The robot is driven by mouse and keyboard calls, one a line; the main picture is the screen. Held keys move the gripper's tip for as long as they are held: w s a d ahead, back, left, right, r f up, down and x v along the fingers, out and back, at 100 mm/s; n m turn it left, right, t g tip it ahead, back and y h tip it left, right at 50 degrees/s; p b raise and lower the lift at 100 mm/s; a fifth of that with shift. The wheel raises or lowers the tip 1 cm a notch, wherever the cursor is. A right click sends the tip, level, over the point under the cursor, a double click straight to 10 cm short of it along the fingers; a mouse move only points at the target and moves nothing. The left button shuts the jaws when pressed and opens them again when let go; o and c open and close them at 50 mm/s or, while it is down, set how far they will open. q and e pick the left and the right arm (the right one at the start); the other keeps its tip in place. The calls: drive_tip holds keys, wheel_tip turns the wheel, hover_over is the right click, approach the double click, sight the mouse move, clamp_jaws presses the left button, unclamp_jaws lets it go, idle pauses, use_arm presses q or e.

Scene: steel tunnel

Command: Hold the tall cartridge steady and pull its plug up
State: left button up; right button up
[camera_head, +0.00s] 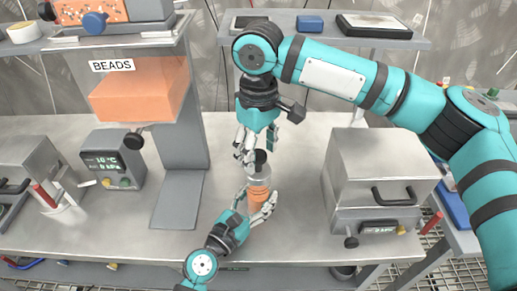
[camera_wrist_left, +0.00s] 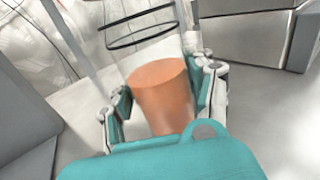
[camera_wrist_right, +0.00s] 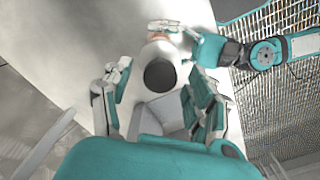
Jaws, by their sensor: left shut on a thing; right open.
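The tall cartridge (camera_head: 260,180) stands upright on the steel bench, clear with orange contents low down. The left wrist view shows its orange contents (camera_wrist_left: 162,95) and dark rings on the clear wall. Its black plug (camera_head: 260,158) is seated in the top. My left gripper (camera_head: 251,209) is shut around the cartridge's lower part, a finger on each side. My right gripper (camera_head: 245,155) is open and points down at the cartridge top from above. In the right wrist view the plug (camera_wrist_right: 160,75) shows between its spread fingers; I cannot tell whether they touch it.
A grey box machine (camera_head: 380,180) with a handle stands to the right. The BEADS dispenser (camera_head: 140,90) and its grey column stand to the left, near a small display unit (camera_head: 113,160). A shelf (camera_head: 330,40) runs behind. Bare bench lies around the cartridge.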

sight(258, 154)
clamp_jaws()
idle(0.5)
drive_tip(key=shift+f, duration=0.15)
unclamp_jaws()
wheel_tip(258, 154, up, 12)
idle(0.8)
